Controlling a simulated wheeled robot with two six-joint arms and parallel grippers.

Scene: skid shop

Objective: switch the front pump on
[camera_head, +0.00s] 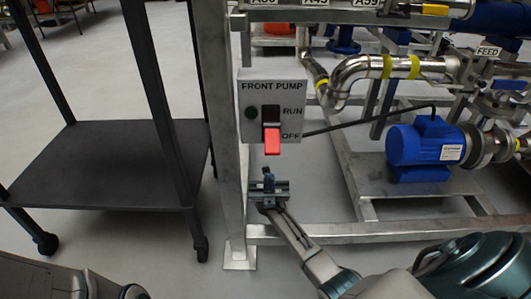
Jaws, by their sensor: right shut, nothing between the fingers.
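The grey switch box (288,95) labelled FRONT PUMP is fixed to the steel frame post. Its rocker switch (271,140) has a bright red lower part beside OFF and a dark upper part beside RUN. A dark green round lamp (250,112) left of the rocker looks unlit. My right gripper (268,174) is shut and empty, just below the box and the red part, with a small gap in the picture. The blue pump motor (424,142) stands right of the box. My left gripper is out of view.
A dark wheeled cart (110,165) stands left of the frame post (231,180). Steel pipes with yellow bands (388,67) run above the motor. The frame's lower rail (345,230) passes behind my right arm. Grey floor shows between cart and frame.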

